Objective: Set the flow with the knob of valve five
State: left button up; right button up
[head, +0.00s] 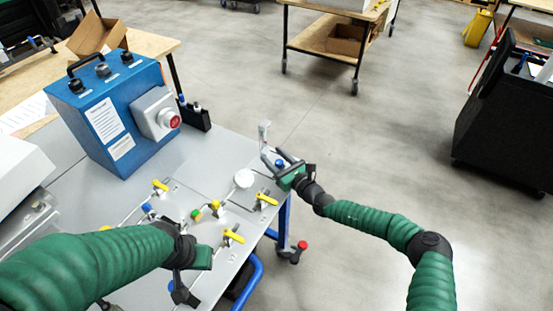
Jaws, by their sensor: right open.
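A grey panel (205,172) carries several valves with yellow handles, such as one at its middle top (160,185), one at the right (267,199) and one lower down (234,237). A blue knob (280,163) sits at the panel's right edge, at my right gripper (276,157). That gripper is open, its fingers close to this knob; I cannot tell whether they touch it. Another blue knob (146,207) stands at the left. No valve numbers are readable. My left gripper (184,290) is low over the panel's front; its fingers are partly hidden and point downward.
A blue control box (115,115) with a red button (174,121) stands at the panel's back left. A round white part (244,178) and a grey upright bracket (264,132) are near my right gripper. Open floor (370,150) lies to the right.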

jog(key=p+v, duration=0.2)
jog(key=v, duration=1.4)
jog(key=shift+s+d, duration=0.2)
jog(key=shift+s, duration=0.15)
